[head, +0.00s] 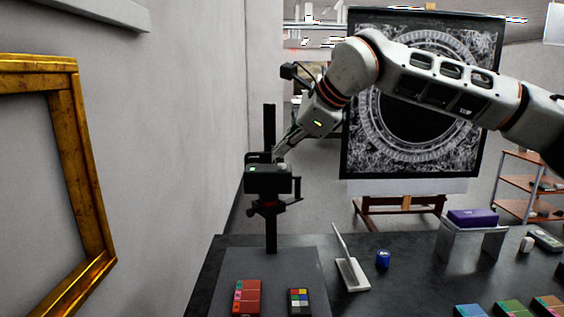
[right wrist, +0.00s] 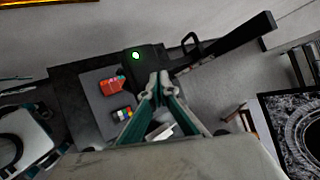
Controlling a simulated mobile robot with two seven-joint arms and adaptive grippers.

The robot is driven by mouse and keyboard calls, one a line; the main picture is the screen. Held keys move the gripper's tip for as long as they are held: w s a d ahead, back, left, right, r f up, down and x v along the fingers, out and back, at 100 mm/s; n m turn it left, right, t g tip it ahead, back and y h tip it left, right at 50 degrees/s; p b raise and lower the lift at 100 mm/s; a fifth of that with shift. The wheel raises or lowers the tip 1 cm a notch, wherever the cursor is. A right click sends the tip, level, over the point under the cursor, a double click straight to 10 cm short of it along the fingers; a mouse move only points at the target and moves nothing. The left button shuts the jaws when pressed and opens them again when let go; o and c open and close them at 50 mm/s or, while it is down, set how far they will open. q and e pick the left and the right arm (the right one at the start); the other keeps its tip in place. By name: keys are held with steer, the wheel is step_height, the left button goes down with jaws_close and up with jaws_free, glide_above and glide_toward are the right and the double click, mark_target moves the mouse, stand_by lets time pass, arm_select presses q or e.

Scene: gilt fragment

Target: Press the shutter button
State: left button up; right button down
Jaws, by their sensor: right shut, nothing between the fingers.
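A black camera (head: 267,181) sits on a black upright stand (head: 270,130) near the wall, with a small lit green spot (head: 252,169) on it. I cannot tell whether that spot is the shutter button or a lamp. My right gripper (head: 279,161) is shut and empty, with its tips at the camera's top; contact cannot be told. In the right wrist view the closed fingertips (right wrist: 159,76) lie in front of the dark camera body, right of the green spot (right wrist: 136,55). The tips hide part of the camera's top. My left gripper is not in view.
The dark table (head: 400,290) holds a grey base board (head: 270,265) with a red box (head: 246,297) and a colour chart (head: 299,301). A white open stand (head: 350,274), blue jar (head: 382,258) and purple box (head: 473,217) are to the right. A gilt frame (head: 75,190) hangs left.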

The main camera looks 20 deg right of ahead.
mark_target(284, 165)
steer(key=shift+r+p, duration=1.9)
steer(key=shift+r, duration=0.6)
steer(key=shift+f, duration=0.1)
